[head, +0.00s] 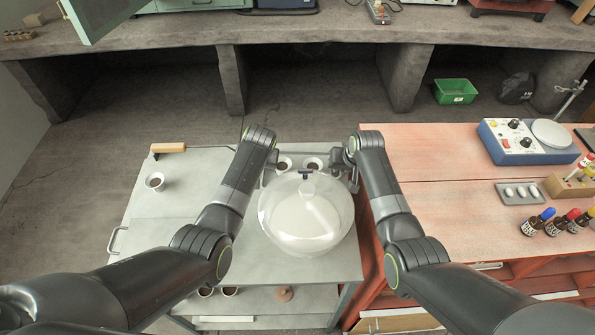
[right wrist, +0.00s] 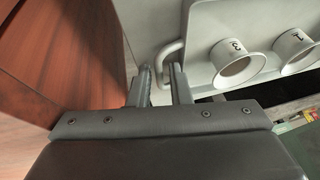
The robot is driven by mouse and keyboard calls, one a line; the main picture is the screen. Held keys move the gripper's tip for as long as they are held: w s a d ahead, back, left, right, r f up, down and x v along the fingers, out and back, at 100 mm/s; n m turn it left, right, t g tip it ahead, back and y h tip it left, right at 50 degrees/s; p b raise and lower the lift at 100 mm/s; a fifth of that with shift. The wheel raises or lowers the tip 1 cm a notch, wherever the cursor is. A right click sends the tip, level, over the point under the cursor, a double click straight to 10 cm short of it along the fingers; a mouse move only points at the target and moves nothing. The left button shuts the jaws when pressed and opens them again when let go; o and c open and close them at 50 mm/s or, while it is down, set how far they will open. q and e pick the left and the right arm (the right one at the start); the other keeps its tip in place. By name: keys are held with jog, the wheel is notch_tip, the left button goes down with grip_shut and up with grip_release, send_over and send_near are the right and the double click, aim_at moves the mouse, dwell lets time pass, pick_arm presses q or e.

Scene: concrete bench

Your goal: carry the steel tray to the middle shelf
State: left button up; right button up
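The steel tray (right wrist: 200,35) is grey and carries white cups marked 3 (right wrist: 236,64) and 1 (right wrist: 297,50), with a bar handle (right wrist: 172,50) on its side.
The clear dome (head: 307,220) is on the grey cart top (head: 150,228). A cup (head: 155,181) is at the cart's left. A lower cart shelf (head: 255,307) holds cups. The orange bench (head: 440,165) on the right carries a blue device (head: 510,145) and bottles (head: 537,222).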

pick_arm(q)
grip_shut()
pick_arm(e)
grip_shut()
pick_arm(q)
jog(key=shift+r, duration=0.1)
pick_arm(e)
jog(key=shift+r, duration=0.1)
